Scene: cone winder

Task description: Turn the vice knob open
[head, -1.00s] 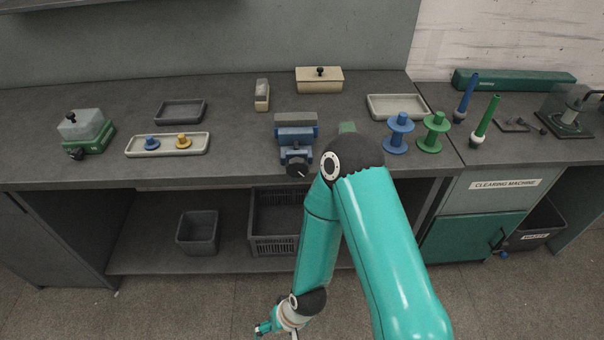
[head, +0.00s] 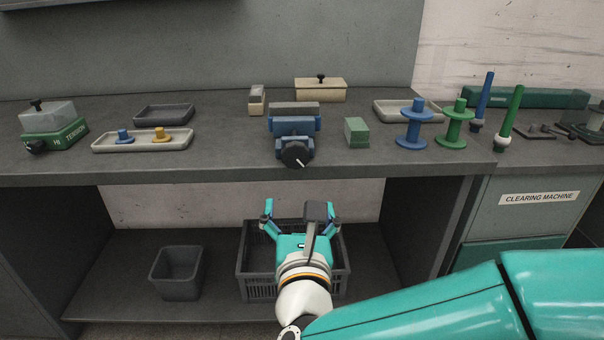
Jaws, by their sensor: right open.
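The blue vice (head: 293,127) with grey jaws stands on the bench near its front edge, in the middle of the head view. Its round black knob (head: 296,154), with a white pointer line, faces me at the front of the vice. My right gripper (head: 300,207) is below the bench top, in front of the dark crate on the lower shelf. Its two teal fingers are spread apart, pointing away from me, with nothing between them. It is apart from the knob, lower in the picture. My left gripper is not in view.
A green block (head: 356,132) stands just right of the vice, with a blue spool (head: 415,125) and a green spool (head: 455,125) farther right. A tray (head: 142,145) with two small pegs lies left. The bench front edge (head: 220,174) lies between gripper and knob height.

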